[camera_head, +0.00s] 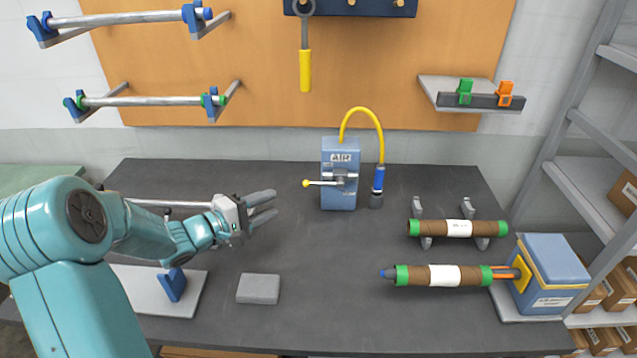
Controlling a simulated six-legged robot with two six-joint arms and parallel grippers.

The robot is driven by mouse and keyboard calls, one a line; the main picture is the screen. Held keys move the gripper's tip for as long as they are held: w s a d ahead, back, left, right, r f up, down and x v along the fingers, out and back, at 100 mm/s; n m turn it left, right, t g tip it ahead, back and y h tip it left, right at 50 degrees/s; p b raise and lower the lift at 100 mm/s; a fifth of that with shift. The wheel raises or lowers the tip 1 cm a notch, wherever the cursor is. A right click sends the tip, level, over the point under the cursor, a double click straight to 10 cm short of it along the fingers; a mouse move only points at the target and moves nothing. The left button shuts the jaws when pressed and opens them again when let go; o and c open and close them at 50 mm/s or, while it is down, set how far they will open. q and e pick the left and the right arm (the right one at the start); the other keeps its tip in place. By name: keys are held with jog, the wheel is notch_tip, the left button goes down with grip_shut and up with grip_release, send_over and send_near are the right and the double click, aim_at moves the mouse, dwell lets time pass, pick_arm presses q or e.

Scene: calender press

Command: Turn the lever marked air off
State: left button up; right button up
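A blue box labelled AIR (340,198) stands upright at the back middle of the dark table. On its front is a metal valve with a lever (322,183) that points left, about level, and ends in a yellow knob (306,183). No "off" mark is readable at this size. My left gripper (264,208) is left of the box and nearer to me, apart from the lever. Its grey fingers point right with a gap between them, and nothing is held. My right gripper is not in view.
A yellow hose (362,112) arches from the box to a blue nozzle (378,180) at its right. Two brown rolls (430,228) (418,275) lie at the right by a blue machine (550,272). A grey block (258,289) lies in front. The table before the box is clear.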

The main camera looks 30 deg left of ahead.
aim_at(315, 185)
pick_arm(q)
jog(key=x, duration=0.5)
jog(key=p+x, duration=0.1)
jog(key=x, duration=0.4)
jog(key=p+x, duration=0.1)
jog(key=x, duration=0.4)
jog(key=shift+w+a+f, duration=0.15)
jog(key=shift+w+a, duration=0.05)
jog(key=shift+w, duration=0.05)
jog(key=shift+w+d, duration=0.2)
jog(key=shift+w+a, duration=0.1)
jog(key=shift+c, duration=0.9)
grip_shut()
